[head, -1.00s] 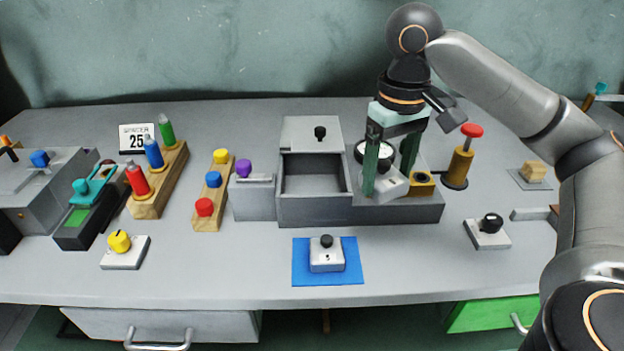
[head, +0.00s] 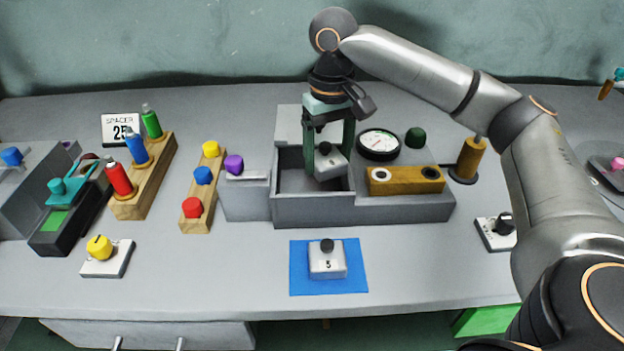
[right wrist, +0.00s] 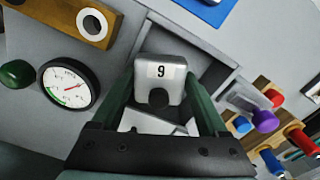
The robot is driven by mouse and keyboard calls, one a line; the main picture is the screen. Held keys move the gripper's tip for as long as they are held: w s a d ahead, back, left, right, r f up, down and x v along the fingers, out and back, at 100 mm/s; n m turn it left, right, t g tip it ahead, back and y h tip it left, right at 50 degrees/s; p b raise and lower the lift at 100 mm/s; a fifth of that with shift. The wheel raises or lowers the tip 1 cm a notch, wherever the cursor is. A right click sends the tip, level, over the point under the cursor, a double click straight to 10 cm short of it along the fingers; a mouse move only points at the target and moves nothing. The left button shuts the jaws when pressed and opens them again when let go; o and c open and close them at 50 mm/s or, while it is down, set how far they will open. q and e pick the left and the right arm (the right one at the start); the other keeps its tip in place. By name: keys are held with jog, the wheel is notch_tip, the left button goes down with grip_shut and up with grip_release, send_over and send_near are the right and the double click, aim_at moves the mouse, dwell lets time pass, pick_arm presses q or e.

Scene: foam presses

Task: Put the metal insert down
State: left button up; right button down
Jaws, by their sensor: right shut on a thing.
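My right gripper (head: 329,150) is shut on a metal insert (head: 331,166), a light grey block with a black knob. The right wrist view shows the number 9 on this insert (right wrist: 160,75), between the green fingers (right wrist: 158,98). In the head view the insert is over or partly inside the open compartment of the grey press box (head: 355,213), towards its right side. I cannot tell whether it touches the floor or wall. Another metal insert (head: 327,261), marked 5, sits on a blue mat (head: 300,285) in front. My left gripper is not in view.
Right of the compartment are a round dial gauge (head: 379,144), a green knob (head: 415,137) and a brass block (head: 405,187) with two holes. A grey block with a purple knob (head: 234,164) adjoins the box's left side. Wooden racks (head: 148,190) stand farther left.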

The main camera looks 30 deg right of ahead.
jog(key=w+f, duration=0.1)
jog(key=w+a+f, duration=0.1)
jog(key=f, duration=0.1)
jog(key=shift+w+a+f, duration=0.2)
jog(key=shift+w+f, duration=0.05)
jog(key=shift+w+a+f+b, duration=0.15)
jog(key=shift+f+b, duration=0.35)
jog(key=shift+f, duration=1.25)
jog(key=shift+c, duration=1.7)
grip_release()
jog(key=o, duration=0.3)
jog(key=shift+o, duration=0.2)
